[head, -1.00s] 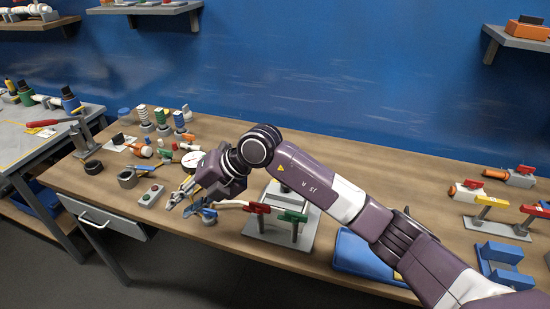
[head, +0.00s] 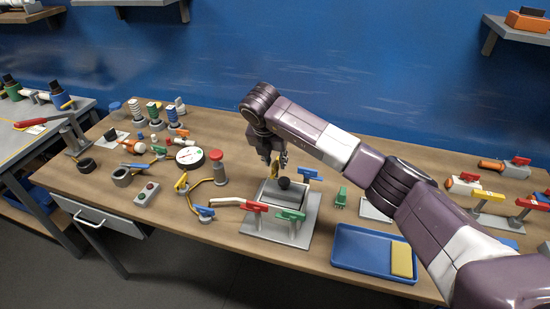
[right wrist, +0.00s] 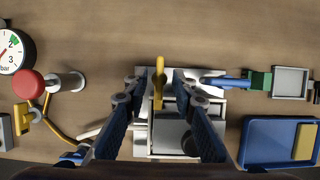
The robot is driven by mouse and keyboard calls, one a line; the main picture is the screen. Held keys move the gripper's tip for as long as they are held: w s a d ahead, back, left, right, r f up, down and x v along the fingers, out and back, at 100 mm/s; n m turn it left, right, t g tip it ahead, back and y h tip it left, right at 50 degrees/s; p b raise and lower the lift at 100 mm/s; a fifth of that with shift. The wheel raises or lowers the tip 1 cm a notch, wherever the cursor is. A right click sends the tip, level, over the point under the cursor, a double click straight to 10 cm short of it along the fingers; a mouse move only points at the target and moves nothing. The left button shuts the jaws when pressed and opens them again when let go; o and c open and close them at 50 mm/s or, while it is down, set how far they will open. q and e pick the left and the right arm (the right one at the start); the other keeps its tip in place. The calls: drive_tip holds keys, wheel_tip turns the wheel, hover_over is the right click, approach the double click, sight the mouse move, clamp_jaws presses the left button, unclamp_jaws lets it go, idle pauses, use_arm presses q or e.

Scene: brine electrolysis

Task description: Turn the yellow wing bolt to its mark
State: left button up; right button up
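The yellow wing bolt (head: 275,169) stands upright at the back of a grey rig (head: 295,237) on the bench, partly hidden by my gripper in the head view. In the right wrist view the yellow wing bolt (right wrist: 159,76) lies between the two fingers, edge-on, with a gap on each side. My right gripper (right wrist: 160,88) is open and points down over it; in the head view the right gripper (head: 275,158) is just above the rig. I cannot make out the mark. My left gripper is not in view.
A blue lever (head: 309,174) sits just right of the bolt; red (head: 254,207) and green (head: 290,215) levers are in front. A red-topped post (head: 218,164) and a gauge (head: 189,158) stand left. A blue tray (head: 358,263) with a yellow block lies front right.

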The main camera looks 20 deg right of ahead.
drive_tip(key=shift+w+f, duration=0.1)
drive_tip(key=shift+f, duration=0.25)
clamp_jaws()
